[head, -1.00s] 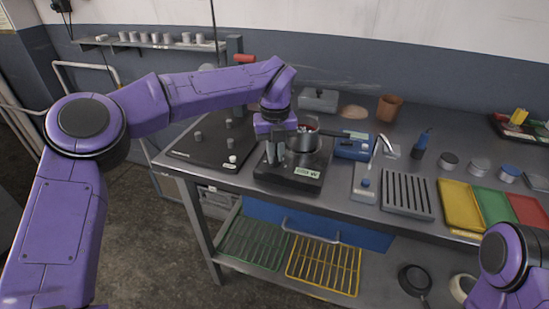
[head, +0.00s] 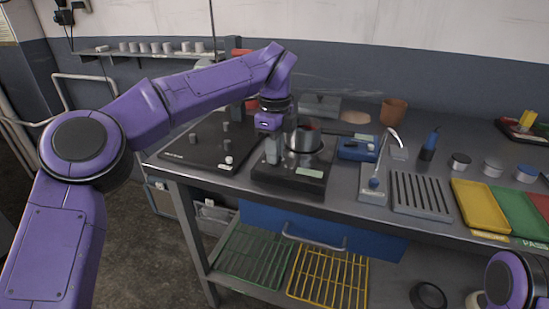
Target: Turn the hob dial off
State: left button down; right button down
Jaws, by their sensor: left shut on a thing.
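The black hob unit (head: 290,180) stands on the steel counter with a small pale label on its front right. A metal pan (head: 303,143) sits on it, with red in it and its dark handle pointing right. My left gripper (head: 272,156) points down at the left part of the hob, just left of the pan. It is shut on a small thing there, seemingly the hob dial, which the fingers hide. The dial's setting cannot be read. Only a purple link of my right arm shows at the lower right; its gripper is out of view.
A black plate (head: 188,148) with grey pegs and a white knob (head: 229,160) lies left of the hob. A blue box (head: 357,150), a slotted grey tray (head: 419,193) and a yellow tray (head: 478,203) stand to the right. Racks lie on the shelf below.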

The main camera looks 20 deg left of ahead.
pick_arm(q)
jog(key=shift+f+n+b, duration=0.25)
jog(key=shift+n+b, duration=0.25)
jog(key=shift+n, duration=0.3)
jog(key=c, duration=1.2)
grip_release()
jog(key=shift+s+r, duration=0.1)
jog(key=shift+r, duration=0.1)
notch_tip(320, 180, up, 10)
jog(key=p, duration=0.3)
jog(key=shift+r+p, duration=0.15)
jog(key=shift+p, duration=0.15)
jog(key=shift+w+r, duration=0.1)
jog(key=shift+w, duration=0.1)
